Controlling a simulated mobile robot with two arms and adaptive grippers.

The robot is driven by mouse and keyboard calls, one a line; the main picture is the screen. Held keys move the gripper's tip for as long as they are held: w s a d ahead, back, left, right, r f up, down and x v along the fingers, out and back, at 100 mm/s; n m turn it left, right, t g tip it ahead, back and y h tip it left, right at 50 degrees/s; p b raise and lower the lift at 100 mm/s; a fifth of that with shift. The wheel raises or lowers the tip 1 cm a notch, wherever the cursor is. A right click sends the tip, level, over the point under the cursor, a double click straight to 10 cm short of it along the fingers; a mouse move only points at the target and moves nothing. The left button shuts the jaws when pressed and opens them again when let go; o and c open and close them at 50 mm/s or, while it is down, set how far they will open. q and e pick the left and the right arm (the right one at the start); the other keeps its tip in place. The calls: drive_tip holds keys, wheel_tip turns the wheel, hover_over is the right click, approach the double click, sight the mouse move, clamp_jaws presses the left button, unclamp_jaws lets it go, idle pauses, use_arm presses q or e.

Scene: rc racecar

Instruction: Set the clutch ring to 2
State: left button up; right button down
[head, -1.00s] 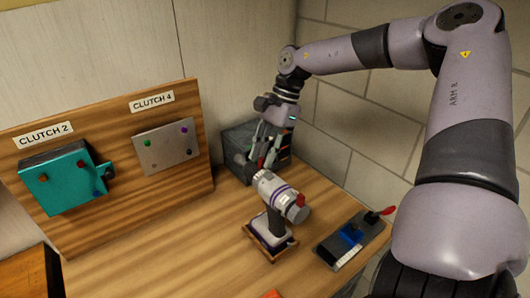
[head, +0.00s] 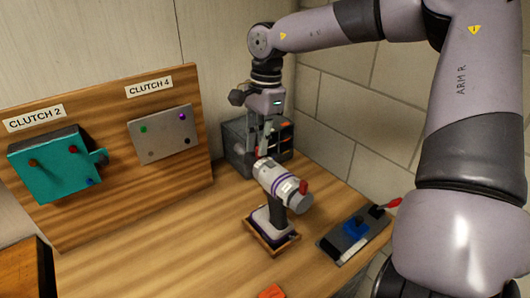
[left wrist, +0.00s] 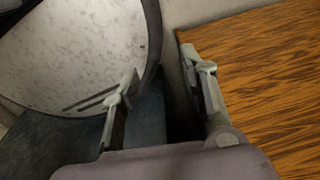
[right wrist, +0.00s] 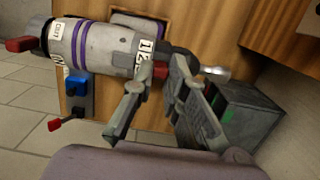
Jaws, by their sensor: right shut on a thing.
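A grey-white drill with purple bands (head: 278,185) stands upright in a wooden holder (head: 272,242) on the table. Its nose points away toward the back. The clutch ring (right wrist: 147,57), with printed numbers, is at the front of the drill's body in the right wrist view. My right gripper (head: 265,152) reaches down over the drill's nose and is shut on the clutch ring. Its fingers (right wrist: 158,78) partly hide the ring, so the set number cannot be read for sure. My left gripper (left wrist: 160,68) is open and empty in the left wrist view, away from the drill.
A wooden board behind carries a teal block (head: 55,165) under a "CLUTCH 2" label (head: 35,118) and a grey plate (head: 163,135) under "CLUTCH 4". A dark box (head: 236,148) stands behind the drill. A blue switch unit with red lever (head: 355,229) is at right.

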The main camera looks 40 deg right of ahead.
sight(253, 162)
drive_tip(key=shift+a+h+b, duration=0.65)
drive_tip(key=shift+a+h, duration=0.05)
drive_tip(key=shift+h, duration=0.4)
drive_tip(key=shift+d, duration=0.1)
drive_tip(key=c, duration=1.6)
unclamp_jaws()
drive_tip(key=shift+w, duration=0.1)
wheel_tip(253, 162, up, 12)
drive_tip(key=shift+a, duration=0.4)
drive_tip(key=shift+f, duration=0.15)
